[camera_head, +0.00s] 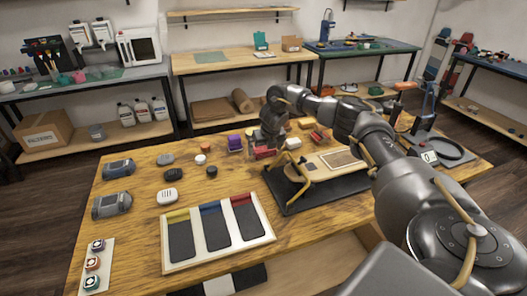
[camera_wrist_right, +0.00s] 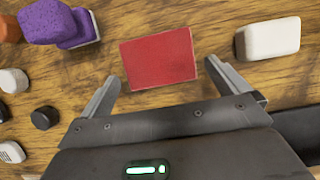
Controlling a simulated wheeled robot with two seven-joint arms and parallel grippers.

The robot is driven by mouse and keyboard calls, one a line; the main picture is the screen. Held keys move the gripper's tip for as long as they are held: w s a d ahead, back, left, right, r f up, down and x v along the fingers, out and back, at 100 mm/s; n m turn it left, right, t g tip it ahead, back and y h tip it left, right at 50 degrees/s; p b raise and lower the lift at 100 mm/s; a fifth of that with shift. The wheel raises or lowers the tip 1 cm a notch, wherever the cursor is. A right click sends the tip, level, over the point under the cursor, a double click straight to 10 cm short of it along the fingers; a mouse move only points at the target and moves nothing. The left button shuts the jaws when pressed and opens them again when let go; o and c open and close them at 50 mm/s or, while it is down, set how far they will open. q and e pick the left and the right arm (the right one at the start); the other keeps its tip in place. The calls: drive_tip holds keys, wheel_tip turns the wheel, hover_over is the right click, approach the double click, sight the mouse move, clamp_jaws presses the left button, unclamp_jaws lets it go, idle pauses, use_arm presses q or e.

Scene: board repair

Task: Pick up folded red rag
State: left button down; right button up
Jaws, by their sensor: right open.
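The folded red rag (camera_wrist_right: 158,60) lies flat on the wooden table as a red rectangle in the right wrist view. In the head view, a red patch of it (camera_head: 264,154) shows beside my right gripper (camera_head: 268,146). In the right wrist view my right gripper (camera_wrist_right: 160,82) is open, with one finger to the left and one to the right of the rag's near edge. The jaws are empty. The gap between fingers and table is hard to judge. My left gripper is not in view.
A purple sponge block (camera_wrist_right: 48,20) lies left of the rag and a white block (camera_wrist_right: 270,38) lies right. Several small dark and grey pieces sit at the left. A tray with three dark slots (camera_head: 172,266) and a board on a black mat (camera_head: 350,188) occupy the table front.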

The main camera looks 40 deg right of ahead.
drive_tip(key=shift+w+f, duration=0.2)
drive_tip(key=shift+f, duration=0.3)
drive_tip(key=c, duration=0.9)
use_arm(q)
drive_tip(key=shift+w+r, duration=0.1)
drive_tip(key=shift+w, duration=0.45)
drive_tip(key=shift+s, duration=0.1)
use_arm(e)
drive_tip(key=shift+r, duration=0.1)
